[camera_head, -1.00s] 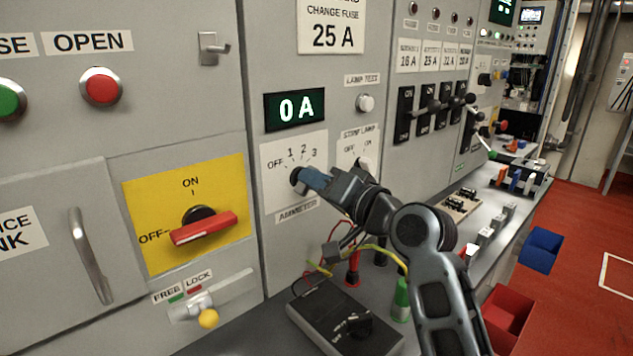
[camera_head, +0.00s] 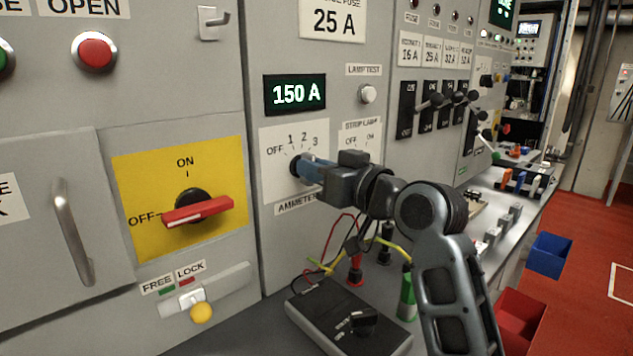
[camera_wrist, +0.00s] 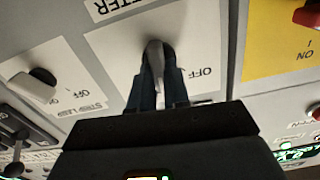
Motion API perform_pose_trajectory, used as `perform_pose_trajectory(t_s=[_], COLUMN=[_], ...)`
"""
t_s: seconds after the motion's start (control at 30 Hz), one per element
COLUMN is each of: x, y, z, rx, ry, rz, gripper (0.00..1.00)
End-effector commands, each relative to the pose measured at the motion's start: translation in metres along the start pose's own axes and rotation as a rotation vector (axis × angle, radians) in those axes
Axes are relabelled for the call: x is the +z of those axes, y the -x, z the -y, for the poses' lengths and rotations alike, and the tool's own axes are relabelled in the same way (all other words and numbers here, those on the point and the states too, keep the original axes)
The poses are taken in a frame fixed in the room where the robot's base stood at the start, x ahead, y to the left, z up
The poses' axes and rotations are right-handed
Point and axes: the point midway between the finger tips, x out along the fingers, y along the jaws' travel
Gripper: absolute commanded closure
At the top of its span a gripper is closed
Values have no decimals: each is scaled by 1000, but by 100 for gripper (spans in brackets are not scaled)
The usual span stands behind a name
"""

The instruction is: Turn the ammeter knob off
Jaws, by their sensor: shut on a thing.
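The ammeter knob (camera_head: 295,166) is a dark round knob on a white plate marked OFF, 1, 2 and 3, on the grey panel. My gripper (camera_head: 305,168) reaches it from the right, its blue fingers shut on the knob. In the wrist view, which is upside down, the knob's grey grip (camera_wrist: 156,60) stands between the two fingers (camera_wrist: 158,88). The fingers hide much of the knob, so I cannot tell which mark it points to. The display (camera_head: 295,94) above reads 150 A.
The strip lamp knob (camera_wrist: 36,86) is close beside the ammeter plate. A red switch handle (camera_head: 198,211) sits on a yellow plate to the left. Below, a black meter box (camera_head: 340,318) and wired plugs (camera_head: 356,265) stand on the bench.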

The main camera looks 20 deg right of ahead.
Motion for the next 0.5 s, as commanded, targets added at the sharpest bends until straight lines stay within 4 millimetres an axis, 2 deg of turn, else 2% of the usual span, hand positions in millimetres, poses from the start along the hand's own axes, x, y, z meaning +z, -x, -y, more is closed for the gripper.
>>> perform_pose_trajectory(t_s=[0.5], x=[5], y=[0], z=[1], rx=[3], ry=[488], rz=[1], gripper=[100])
